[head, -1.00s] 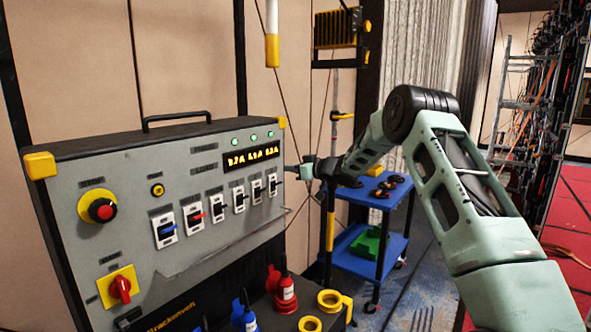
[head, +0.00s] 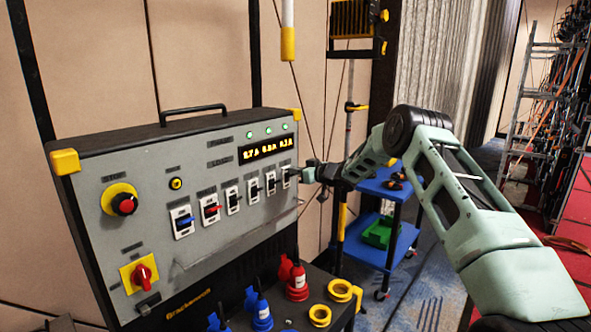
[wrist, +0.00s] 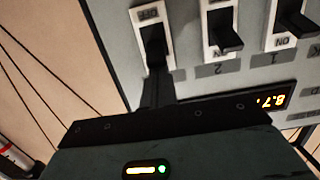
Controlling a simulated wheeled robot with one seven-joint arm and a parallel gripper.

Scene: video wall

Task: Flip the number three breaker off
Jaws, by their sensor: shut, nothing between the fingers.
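The grey breaker panel (head: 105,185) stands at left in the head view, with a row of several breakers on its front. The number three breaker (head: 286,178) is the rightmost one. In the wrist view, which is turned upside down, it is the leftmost breaker (wrist: 142,14), with OFF showing at the picture's top edge of its plate. My gripper (head: 294,174) is shut and empty. Its fingertips (wrist: 155,82) are right at the black lever, seemingly touching it; they partly hide it, so I cannot tell its exact position. Breakers two (wrist: 225,35) and one (wrist: 286,22) are beside it.
Lit yellow readouts (head: 266,151) and green lamps are above the breakers. A stop knob (head: 122,202) and red rotary switch (head: 141,274) are at left. Red and blue plugs (head: 297,282) and yellow rings stand below. A blue cart (head: 372,246) is behind my arm.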

